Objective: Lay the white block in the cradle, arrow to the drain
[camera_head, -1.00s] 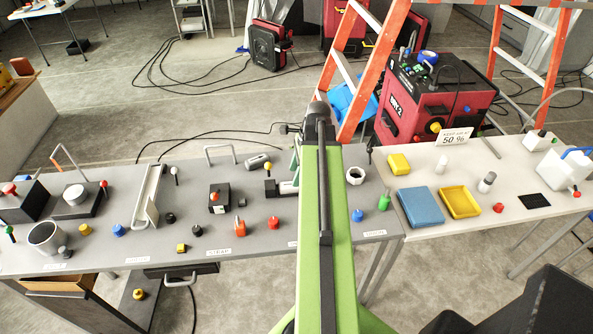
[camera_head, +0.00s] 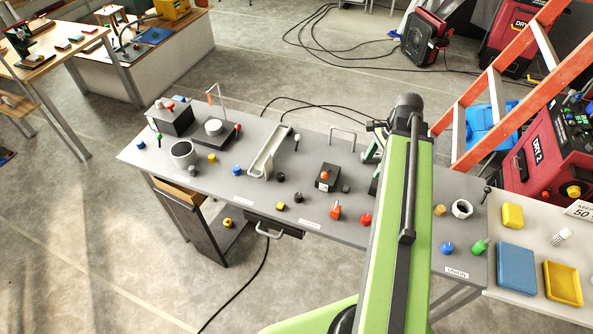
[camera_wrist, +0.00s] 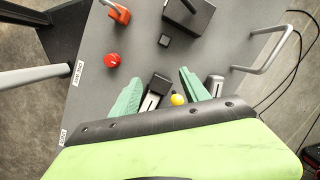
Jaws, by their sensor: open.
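My gripper (camera_wrist: 160,76) has two green fingers, spread apart over the grey table (camera_wrist: 235,50). Between them in the wrist view lies a dark piece with a pale bar (camera_wrist: 151,101); I cannot tell whether it is the white block, and no arrow is readable. The fingers seem not to grip it. In the head view my arm hides most of the gripper and this piece. A long white trough (camera_head: 263,165), possibly the cradle, lies left of my arm with a plate at its near end. I cannot identify the drain.
A yellow ball (camera_wrist: 178,99) and a pale cylinder (camera_wrist: 214,85) are close to the right finger. A red knob (camera_wrist: 112,60), a dark box (camera_wrist: 188,17) and a wire handle (camera_wrist: 270,50) stand around. An orange ladder (camera_head: 510,85) stands behind.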

